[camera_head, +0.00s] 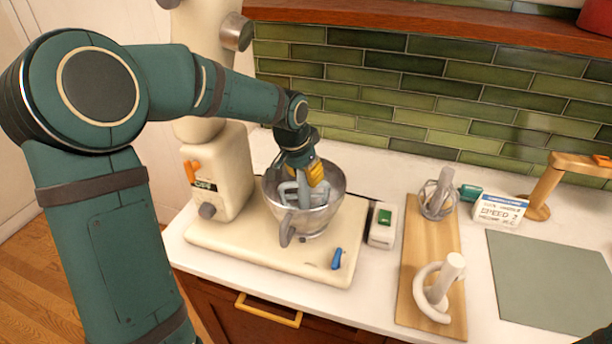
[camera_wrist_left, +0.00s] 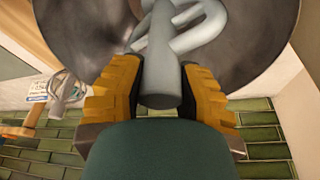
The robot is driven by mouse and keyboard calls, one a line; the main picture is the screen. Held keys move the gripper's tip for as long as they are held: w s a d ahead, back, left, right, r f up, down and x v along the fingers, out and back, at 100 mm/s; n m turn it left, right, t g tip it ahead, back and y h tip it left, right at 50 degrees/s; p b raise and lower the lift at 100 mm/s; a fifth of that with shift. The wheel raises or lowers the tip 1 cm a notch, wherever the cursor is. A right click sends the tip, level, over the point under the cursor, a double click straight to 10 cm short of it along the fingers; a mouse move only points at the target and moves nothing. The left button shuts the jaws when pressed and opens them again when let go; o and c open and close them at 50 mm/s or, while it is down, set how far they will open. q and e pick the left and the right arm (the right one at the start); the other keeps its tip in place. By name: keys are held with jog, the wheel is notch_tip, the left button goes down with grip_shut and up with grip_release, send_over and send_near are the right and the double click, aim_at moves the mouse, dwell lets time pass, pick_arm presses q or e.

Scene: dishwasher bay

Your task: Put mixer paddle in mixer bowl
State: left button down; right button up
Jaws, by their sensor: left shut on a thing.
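The steel mixer bowl (camera_head: 318,215) sits on the base of the cream stand mixer (camera_head: 222,170). My left gripper (camera_head: 305,175) is over the bowl, pointing down. It is shut on the grey mixer paddle (camera_head: 290,195), whose flat looped part is inside the bowl opening. In the left wrist view the yellow fingers (camera_wrist_left: 160,85) close on the paddle's round shaft (camera_wrist_left: 160,65), with the bowl (camera_wrist_left: 255,45) behind it. Whether the paddle touches the bowl's bottom cannot be told. At the bottom right corner of the head view a dark piece shows, but no right gripper.
A wooden board (camera_head: 432,235) right of the mixer holds a wire whisk (camera_head: 438,197) and a white dough hook (camera_head: 437,290). A small white box (camera_head: 383,225), a label card (camera_head: 499,210), a wooden stand (camera_head: 545,190) and a grey-green mat (camera_head: 550,280) are also on the counter.

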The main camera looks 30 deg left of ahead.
pick_arm(q)
jog(key=shift+f, duration=0.1)
jog(key=c, duration=0.7)
grip_release()
jog(key=shift+c, duration=0.2)
pick_arm(e)
jog(key=shift+f, duration=0.1)
